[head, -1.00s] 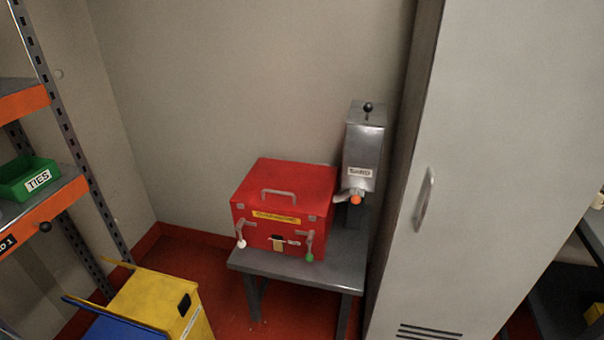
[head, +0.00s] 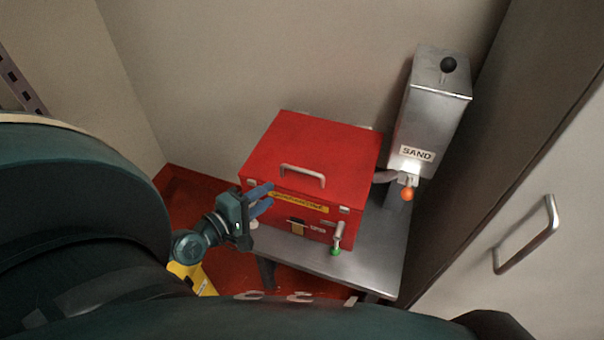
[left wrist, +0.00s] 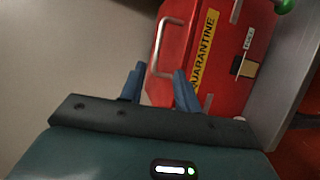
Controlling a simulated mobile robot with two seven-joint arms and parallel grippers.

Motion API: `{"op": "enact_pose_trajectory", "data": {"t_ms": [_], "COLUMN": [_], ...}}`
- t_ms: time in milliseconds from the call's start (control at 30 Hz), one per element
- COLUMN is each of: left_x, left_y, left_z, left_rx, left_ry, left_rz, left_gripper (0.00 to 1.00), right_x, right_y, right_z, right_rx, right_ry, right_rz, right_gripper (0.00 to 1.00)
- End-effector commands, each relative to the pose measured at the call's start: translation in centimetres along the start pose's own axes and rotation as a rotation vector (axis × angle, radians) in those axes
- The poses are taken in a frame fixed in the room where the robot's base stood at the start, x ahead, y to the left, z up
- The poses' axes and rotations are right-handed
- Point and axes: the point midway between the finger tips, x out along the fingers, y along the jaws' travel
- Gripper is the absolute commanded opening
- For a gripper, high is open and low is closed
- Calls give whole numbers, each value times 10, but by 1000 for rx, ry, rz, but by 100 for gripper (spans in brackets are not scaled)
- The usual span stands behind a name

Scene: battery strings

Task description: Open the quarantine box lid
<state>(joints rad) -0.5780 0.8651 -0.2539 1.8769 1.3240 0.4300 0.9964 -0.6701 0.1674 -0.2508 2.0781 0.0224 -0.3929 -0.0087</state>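The red quarantine box (head: 318,150) stands on a grey metal table, its lid shut. A metal handle (head: 302,174) is on the lid near its front edge. The front has a yellow label (head: 300,203) and a latch lever with a green knob (head: 336,246); the other lever is mostly hidden behind my left gripper. My left gripper (head: 267,200) is at the box's front left corner, its blue fingers apart with nothing between them. In the left wrist view the open fingers (left wrist: 158,88) point at the box, close to the handle (left wrist: 163,48). My right gripper is not in view.
A metal sand dispenser (head: 432,100) with an orange knob stands right of the box on the table (head: 370,262). A tall grey cabinet (head: 540,210) is on the right. A wall is behind. A yellow bin (head: 194,276) shows partly at lower left.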

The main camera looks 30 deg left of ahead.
Motion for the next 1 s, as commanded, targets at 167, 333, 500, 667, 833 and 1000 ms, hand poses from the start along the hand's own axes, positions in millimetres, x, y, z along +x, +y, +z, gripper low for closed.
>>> {"op": "enact_pose_trajectory", "data": {"t_ms": [167,333,500,667,833,1000], "left_x": [16,46,78,105,123,130], "left_y": [2,2,2,2,0,0], "left_z": [-3,-3,-2,-2,-2,-2], "left_rx": [-17,-16,-15,-14,-13,-12], "left_ry": [8,8,6,5,5,4], "left_rz": [5,7,5,4,2,0], "left_gripper": [32,32,32,32,32,32], "right_x": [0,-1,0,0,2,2], "right_y": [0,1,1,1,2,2], "right_z": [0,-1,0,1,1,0], "right_rx": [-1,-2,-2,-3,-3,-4], "right_ry": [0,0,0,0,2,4], "right_rz": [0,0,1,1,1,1], "right_gripper": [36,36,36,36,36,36]}}
